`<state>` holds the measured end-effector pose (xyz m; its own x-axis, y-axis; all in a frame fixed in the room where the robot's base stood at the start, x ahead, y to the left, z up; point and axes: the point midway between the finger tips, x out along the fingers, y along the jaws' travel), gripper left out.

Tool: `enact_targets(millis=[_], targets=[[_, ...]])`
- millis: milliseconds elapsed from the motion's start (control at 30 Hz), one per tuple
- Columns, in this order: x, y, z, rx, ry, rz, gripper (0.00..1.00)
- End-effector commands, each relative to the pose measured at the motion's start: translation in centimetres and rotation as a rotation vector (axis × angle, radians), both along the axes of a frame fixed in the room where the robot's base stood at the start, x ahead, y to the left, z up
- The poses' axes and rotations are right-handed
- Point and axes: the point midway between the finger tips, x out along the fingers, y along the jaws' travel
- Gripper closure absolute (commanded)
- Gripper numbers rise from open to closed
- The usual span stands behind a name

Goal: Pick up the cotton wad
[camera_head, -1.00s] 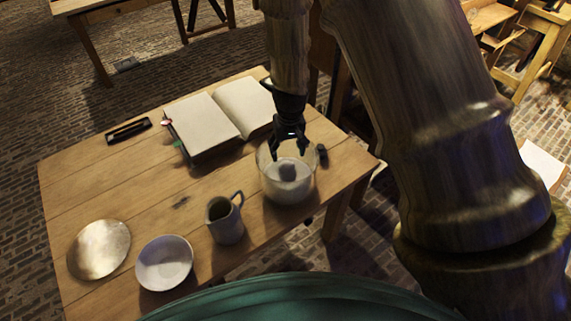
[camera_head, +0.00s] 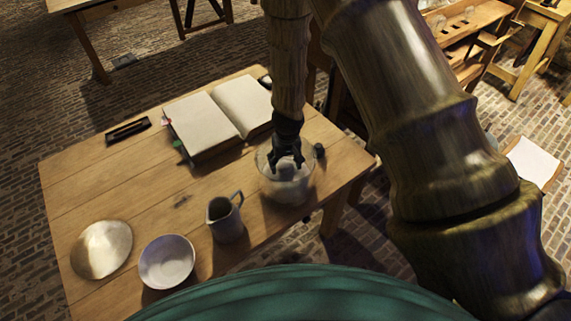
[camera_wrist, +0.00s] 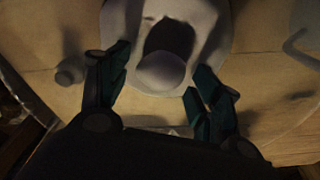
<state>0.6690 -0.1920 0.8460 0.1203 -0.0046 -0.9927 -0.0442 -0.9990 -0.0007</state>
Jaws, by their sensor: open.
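A clear glass jar (camera_head: 263,185) stands near the right end of the wooden table, with pale material in its lower part. My gripper (camera_head: 289,165) points down into the jar's mouth, its fingers apart and empty. In the wrist view a rounded pale lump (camera_wrist: 162,71), which looks like the cotton wad, lies between the open fingers of my gripper (camera_wrist: 158,80). A dark patch borders the lump, perhaps shadow. Whether the fingers touch the lump cannot be told. In the head view the fingers and glass largely hide the wad.
A small dark stopper-like object (camera_head: 320,150) is just right of the jar. A grey jug (camera_head: 225,218), a white bowl (camera_head: 167,262) and a round metal plate (camera_head: 102,249) are to the left. An open book (camera_head: 205,125) lies behind. The table's middle is clear.

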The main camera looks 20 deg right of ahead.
Motion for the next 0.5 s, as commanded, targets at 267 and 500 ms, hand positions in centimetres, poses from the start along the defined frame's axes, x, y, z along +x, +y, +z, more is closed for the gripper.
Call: enact_targets(millis=[267,500], targets=[[0.14,-0.01,-0.86,0.000,-0.001,0.000,0.36],[0.13,-0.01,-0.87,0.000,-0.001,0.000,0.50]])
